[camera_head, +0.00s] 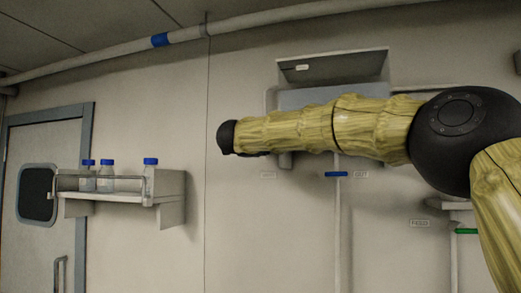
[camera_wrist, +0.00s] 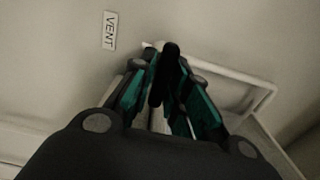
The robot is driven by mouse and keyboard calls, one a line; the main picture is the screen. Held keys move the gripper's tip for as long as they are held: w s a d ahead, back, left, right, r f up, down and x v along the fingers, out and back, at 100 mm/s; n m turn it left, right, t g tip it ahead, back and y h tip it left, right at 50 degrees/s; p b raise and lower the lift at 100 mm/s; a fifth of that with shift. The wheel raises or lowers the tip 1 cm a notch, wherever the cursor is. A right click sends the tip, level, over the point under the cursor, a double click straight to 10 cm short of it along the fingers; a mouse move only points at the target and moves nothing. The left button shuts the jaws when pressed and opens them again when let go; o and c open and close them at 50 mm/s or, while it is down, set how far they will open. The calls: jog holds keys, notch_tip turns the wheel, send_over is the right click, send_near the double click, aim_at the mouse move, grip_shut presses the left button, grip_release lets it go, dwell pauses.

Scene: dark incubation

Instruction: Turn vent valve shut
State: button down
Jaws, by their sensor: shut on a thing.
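In the wrist view my gripper (camera_wrist: 170,62) has its two teal-lined fingers closed on either side of a dark, narrow bar, the vent valve handle (camera_wrist: 166,82). The handle lies lengthwise between the fingers. A small white plate reading VENT (camera_wrist: 110,30) is on the wall to its upper left. In the head view my yellow-covered arm reaches left across the wall, ending in a black wrist. The fingers and the vent valve are hidden there behind my arm.
A pale tube frame (camera_wrist: 255,95) stands right of the fingers. In the head view, a blue handle (camera_head: 336,174) sits on a pipe below my arm, and a green handle (camera_head: 466,231) at lower right. A shelf (camera_head: 125,198) holds blue-capped bottles (camera_head: 106,182) at left.

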jog(key=shift+f, duration=0.1)
jog(key=c, duration=1.5)
grip_release()
jog(key=v, duration=1.2)
